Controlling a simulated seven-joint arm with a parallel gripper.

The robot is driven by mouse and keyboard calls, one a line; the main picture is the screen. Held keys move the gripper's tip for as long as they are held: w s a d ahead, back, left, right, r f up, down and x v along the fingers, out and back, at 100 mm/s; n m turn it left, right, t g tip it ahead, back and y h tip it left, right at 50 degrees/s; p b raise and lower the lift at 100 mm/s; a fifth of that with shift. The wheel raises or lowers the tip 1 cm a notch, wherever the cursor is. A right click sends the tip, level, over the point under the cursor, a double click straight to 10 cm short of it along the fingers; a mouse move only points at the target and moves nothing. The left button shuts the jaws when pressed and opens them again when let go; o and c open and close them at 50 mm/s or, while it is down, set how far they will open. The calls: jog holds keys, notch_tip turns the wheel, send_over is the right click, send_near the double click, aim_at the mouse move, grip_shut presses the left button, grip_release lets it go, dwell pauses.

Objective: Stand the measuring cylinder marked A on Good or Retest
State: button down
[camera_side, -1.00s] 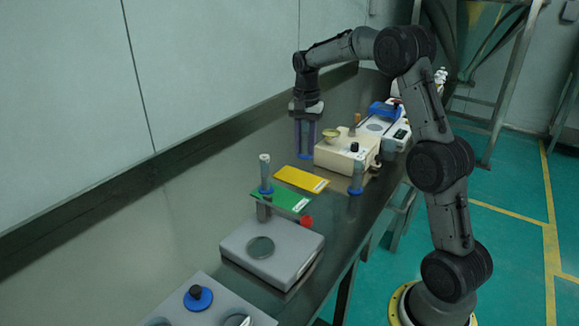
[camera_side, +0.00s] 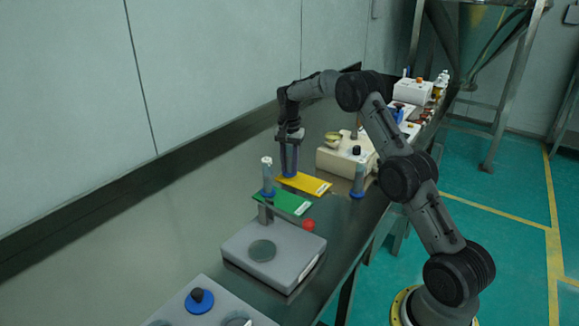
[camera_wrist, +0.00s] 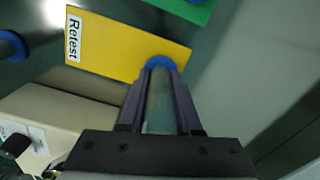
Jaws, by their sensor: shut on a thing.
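My gripper (camera_side: 290,158) is shut on a measuring cylinder (camera_wrist: 160,105) with a blue foot, held upright. No letter is readable on it. The foot overlaps the back-left edge of the yellow Retest plate (camera_side: 310,184) in the side view. The wrist view shows the foot at the edge of the Retest plate (camera_wrist: 118,47); I cannot tell whether it touches. A second cylinder (camera_side: 267,176) stands on the green plate (camera_side: 290,204), whose label is too small to read. A third cylinder (camera_side: 359,178) stands on the bench to the right of the yellow plate.
A beige instrument (camera_side: 335,160) stands behind the yellow plate. A grey device (camera_side: 245,242) with a round disc, beside a red knob (camera_side: 309,225), stands in front of the green plate. Another grey box (camera_side: 210,310) is nearest the camera. The bench's left side is clear.

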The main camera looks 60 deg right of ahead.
jog(key=shift+f, duration=0.35)
jog(key=shift+f, duration=0.15)
jog(key=c, duration=0.6)
grip_release()
